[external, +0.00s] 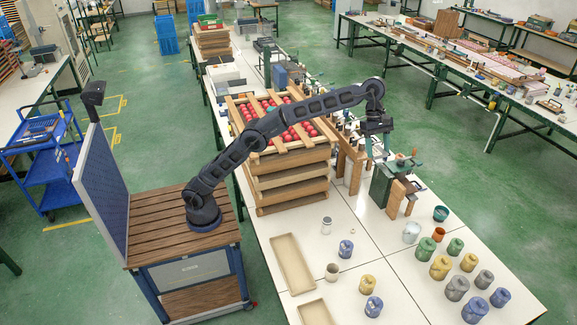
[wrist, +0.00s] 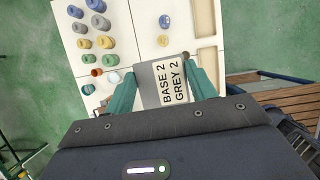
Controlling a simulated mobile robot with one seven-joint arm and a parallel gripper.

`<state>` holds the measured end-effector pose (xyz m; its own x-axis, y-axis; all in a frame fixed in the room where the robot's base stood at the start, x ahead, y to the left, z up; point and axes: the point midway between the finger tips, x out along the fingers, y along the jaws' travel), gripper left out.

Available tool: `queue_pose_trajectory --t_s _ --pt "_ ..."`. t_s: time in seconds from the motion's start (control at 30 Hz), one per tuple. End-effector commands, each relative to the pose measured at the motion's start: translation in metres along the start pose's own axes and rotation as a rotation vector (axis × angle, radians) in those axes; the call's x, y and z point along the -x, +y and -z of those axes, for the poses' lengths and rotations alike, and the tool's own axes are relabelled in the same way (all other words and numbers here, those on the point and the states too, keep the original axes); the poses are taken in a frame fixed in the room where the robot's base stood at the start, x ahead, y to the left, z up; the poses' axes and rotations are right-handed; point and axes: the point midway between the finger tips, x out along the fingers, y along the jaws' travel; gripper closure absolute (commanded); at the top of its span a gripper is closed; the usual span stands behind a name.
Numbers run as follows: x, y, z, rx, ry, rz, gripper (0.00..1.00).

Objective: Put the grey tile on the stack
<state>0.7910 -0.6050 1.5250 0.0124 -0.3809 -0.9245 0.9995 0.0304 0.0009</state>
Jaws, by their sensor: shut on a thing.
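In the wrist view, my gripper (wrist: 163,74) has its two teal fingers on either side of the grey tile (wrist: 147,90) and is shut on it. The tile has a white label reading "BASE 2 GREY 2" facing the camera. It is held above the white table. In the external view, my arm reaches out over the table, and its end hangs near wooden and dark green upright blocks. I cannot clearly separate the tile from those there. I cannot make out a stack of tiles in either view.
Several paint pots (external: 440,267) stand at the table's front right. Two shallow beige trays (external: 293,264) lie at the front left. A pile of wooden crates (external: 291,187) with red round things on top stands beneath my arm. Bare white table (external: 400,292) lies between.

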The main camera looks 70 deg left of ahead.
Motion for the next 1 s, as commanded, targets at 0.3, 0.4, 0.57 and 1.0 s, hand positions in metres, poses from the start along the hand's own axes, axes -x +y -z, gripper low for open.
queue_pose_trajectory --t_s 0.3,0.4,0.57,1.0 --pt "0.022 0.026 0.042 0.071 0.004 -0.033 0.68" --pt "0.032 0.036 0.062 0.102 0.006 -0.047 0.68" --pt "0.055 0.057 0.108 0.175 0.009 -0.079 0.68" --pt "0.133 0.098 0.28 0.436 0.018 -0.19 0.68"
